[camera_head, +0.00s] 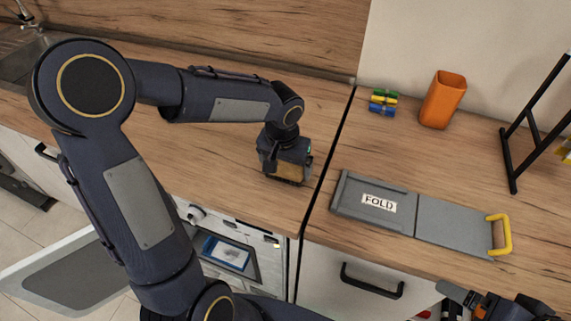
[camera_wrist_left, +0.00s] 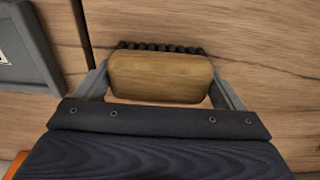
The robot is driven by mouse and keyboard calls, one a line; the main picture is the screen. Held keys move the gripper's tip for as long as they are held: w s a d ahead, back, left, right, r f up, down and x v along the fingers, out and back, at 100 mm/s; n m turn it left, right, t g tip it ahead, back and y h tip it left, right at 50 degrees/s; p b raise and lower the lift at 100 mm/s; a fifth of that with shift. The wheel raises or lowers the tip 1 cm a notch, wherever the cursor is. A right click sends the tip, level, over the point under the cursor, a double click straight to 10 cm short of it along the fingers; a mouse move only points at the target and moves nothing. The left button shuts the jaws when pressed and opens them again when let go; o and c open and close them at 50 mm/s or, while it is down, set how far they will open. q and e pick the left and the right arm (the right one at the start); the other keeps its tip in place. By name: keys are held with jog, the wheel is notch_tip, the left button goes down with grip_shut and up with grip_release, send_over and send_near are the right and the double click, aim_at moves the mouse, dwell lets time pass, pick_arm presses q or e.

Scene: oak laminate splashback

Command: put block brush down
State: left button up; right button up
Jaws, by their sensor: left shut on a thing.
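The block brush (camera_wrist_left: 160,76) has a wooden body with a row of dark bristles showing at its far edge in the left wrist view. My left gripper (camera_wrist_left: 165,88) is shut on it, with one finger at each end. In the head view my left gripper (camera_head: 285,172) points down at the wooden counter (camera_head: 215,160), left of the dark seam. The brush (camera_head: 290,179) shows only in small part below it there. I cannot tell whether the brush touches the counter. My right gripper (camera_head: 500,307) shows in part at the bottom right edge; its fingers are unclear.
Right of the seam lie a grey folding board (camera_head: 440,222) marked FOLD with a yellow handle, an orange cup (camera_head: 442,99), several coloured clips (camera_head: 383,101) and a black rack (camera_head: 535,125). Below is an open appliance door (camera_head: 75,275). The counter left of my gripper is clear.

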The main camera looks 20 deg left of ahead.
aim_at(283, 168)
pick_arm(q)
jog(key=shift+f, duration=0.1)
jog(key=shift+f+b, duration=0.15)
jog(key=shift+b, duration=0.15)
jog(key=o, duration=0.8)
jog(key=shift+o, duration=0.2)
jog(key=shift+r, duration=0.2)
notch_tip(283, 168, up, 12)
jog(key=s, duration=0.2)
jog(key=s+f+t+h, duration=0.2)
jog(key=s, duration=0.7)
jog(key=s+f+n+t+h, duration=0.1)
jog(key=s+t, duration=0.1)
jog(key=s, duration=0.6)
jog(key=shift+s+d+f+h+p, duration=0.15)
jog(key=shift+s+f+h+p, duration=0.2)
jog(key=shift+s+h+p, duration=0.1)
